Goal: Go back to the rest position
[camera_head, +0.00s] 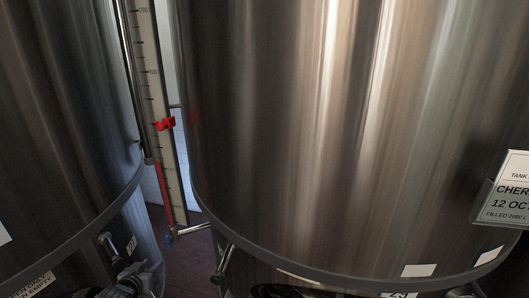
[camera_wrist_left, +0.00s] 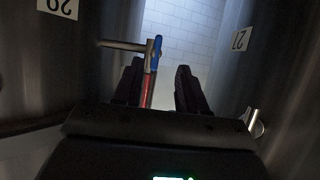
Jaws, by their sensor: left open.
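My left gripper (camera_wrist_left: 159,68) shows in the left wrist view with its two black fingers apart. A thin gauge tube with red liquid and a blue valve handle (camera_wrist_left: 156,50) appears between the fingers in that view. I cannot tell how far off it is, and no grip on it shows. In the head view, the same kind of blue handle (camera_head: 169,240) sits at the foot of the level gauge (camera_head: 152,95). Dark shapes at the bottom edge of the head view are cut off and unclear. I cannot make out my right gripper.
A large steel tank (camera_head: 290,130) fills the middle and right, with a label plate (camera_head: 510,190). Another steel tank (camera_head: 60,110) stands at left. A narrow gap between them holds the gauge and a red marker (camera_head: 165,124). A metal handle (camera_head: 222,265) projects below the middle tank.

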